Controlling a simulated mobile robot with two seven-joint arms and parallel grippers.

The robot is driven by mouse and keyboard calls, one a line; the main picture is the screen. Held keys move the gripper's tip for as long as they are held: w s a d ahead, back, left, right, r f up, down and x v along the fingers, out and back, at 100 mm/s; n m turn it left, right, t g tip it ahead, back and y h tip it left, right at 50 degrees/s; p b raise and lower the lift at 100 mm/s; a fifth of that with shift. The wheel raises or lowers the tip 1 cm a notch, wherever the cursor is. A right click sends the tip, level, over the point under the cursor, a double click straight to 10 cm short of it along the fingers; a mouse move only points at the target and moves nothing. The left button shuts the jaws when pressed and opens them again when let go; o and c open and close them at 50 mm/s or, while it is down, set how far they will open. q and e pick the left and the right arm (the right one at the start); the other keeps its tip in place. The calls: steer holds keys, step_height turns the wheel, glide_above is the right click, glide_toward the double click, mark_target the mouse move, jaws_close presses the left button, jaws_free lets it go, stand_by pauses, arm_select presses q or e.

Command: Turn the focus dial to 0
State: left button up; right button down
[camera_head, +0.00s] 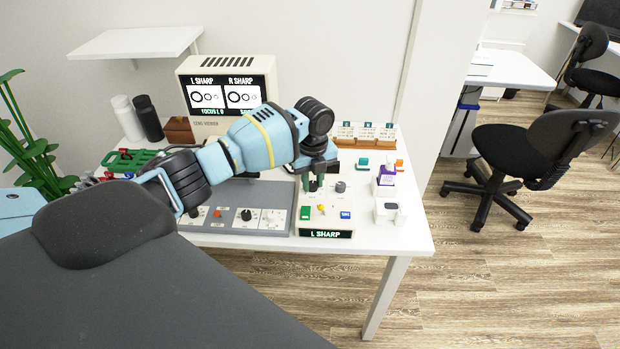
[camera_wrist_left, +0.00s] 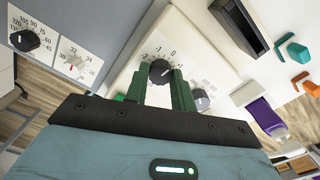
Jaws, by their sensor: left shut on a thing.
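The focus dial is a black knob (camera_wrist_left: 159,71) on a white control box (camera_head: 325,222), ringed by a printed scale with -2, -1, 0 and 1. My left gripper (camera_head: 314,182) reaches down over the box, its green fingers on either side of the knob, shut on it. The fingers show in the wrist view too. The knob's exact pointer angle is too small to tell. The viewer screen (camera_head: 227,95) reads L SHARP and R SHARP, with a small line like FOCUS L 0. The box's front display (camera_head: 326,234) reads L SHARP. My right gripper is not in view.
A grey knob (camera_head: 341,186) stands just right of the focus dial. A grey panel with dials (camera_head: 222,226) lies left of the box. A purple-labelled bottle (camera_head: 387,175) and a white holder (camera_head: 388,212) stand to the right. Bare tabletop (camera_head: 415,225) shows at the right edge.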

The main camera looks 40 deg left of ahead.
mark_target(313, 184)
arm_select(q)
steer(key=shift+n, duration=0.9)
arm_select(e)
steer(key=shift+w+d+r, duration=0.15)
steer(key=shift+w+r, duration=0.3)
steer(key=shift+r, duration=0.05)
arm_select(q)
steer(key=o, duration=1)
step_height(313, 184, up, 8)
steer(key=shift+f+p, duration=0.1)
steer(key=shift+p, duration=0.35)
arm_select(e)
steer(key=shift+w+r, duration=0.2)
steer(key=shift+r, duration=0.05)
